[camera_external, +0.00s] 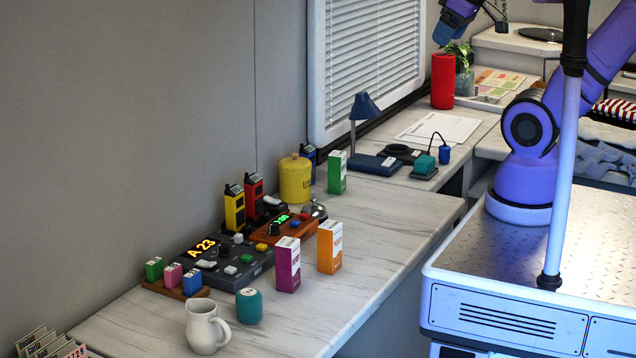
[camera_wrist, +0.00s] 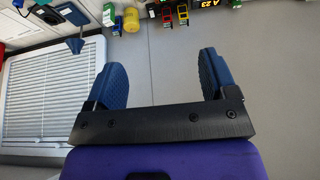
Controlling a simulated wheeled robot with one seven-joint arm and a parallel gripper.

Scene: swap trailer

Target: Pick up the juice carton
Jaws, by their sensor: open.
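Three small upright cartons stand on the marble counter: a green one (camera_external: 337,172) by the yellow canister, an orange one (camera_external: 330,246) near the front edge, and a purple one (camera_external: 288,264) left of it. Their labels are too small to read, so I cannot tell which holds juice. The green one also shows at the top of the wrist view (camera_wrist: 109,14). My gripper (camera_wrist: 162,65) is open and empty, its two blue fingers wide apart. In the external view my gripper (camera_external: 444,32) is high at the top, far from the cartons.
On the counter (camera_external: 380,225) stand a yellow canister (camera_external: 295,180), walkie-talkies (camera_external: 234,208), a control panel (camera_external: 222,258), a teal can (camera_external: 249,306), a white mug (camera_external: 205,328), a blue lamp (camera_external: 365,106) and a red cylinder (camera_external: 443,80).

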